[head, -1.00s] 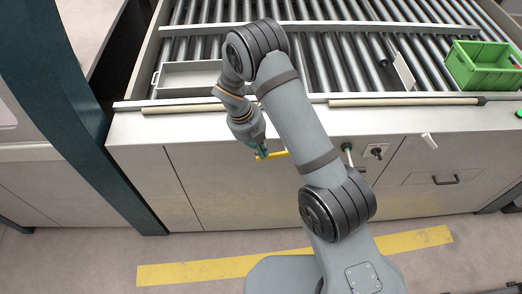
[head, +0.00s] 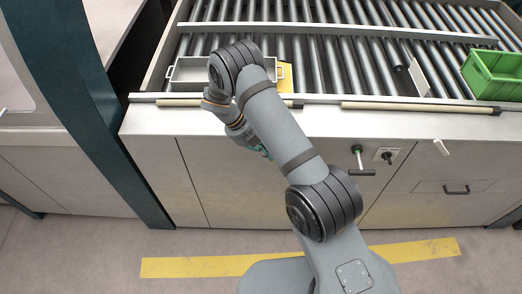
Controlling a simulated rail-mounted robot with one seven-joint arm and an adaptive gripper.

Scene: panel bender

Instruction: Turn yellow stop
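A yellow piece (head: 286,78), which looks like the yellow stop, shows just right of my arm, above the front edge of the roller bed. Its lower part and its mount are hidden behind my arm. My gripper (head: 262,151) is in front of the cabinet face, below the front edge and below the yellow piece. Only a bit of its teal fingertips shows past my arm. I see no contact with the yellow piece. The gap between the fingers is hidden, so I cannot tell whether it is open.
A pale grey tray (head: 195,72) lies on the rollers at the left. A green crate (head: 494,76) stands at the right. A lever with a dark crossbar (head: 362,172) and a black knob (head: 388,157) stick out from the cabinet front. A teal post (head: 85,110) stands at the left.

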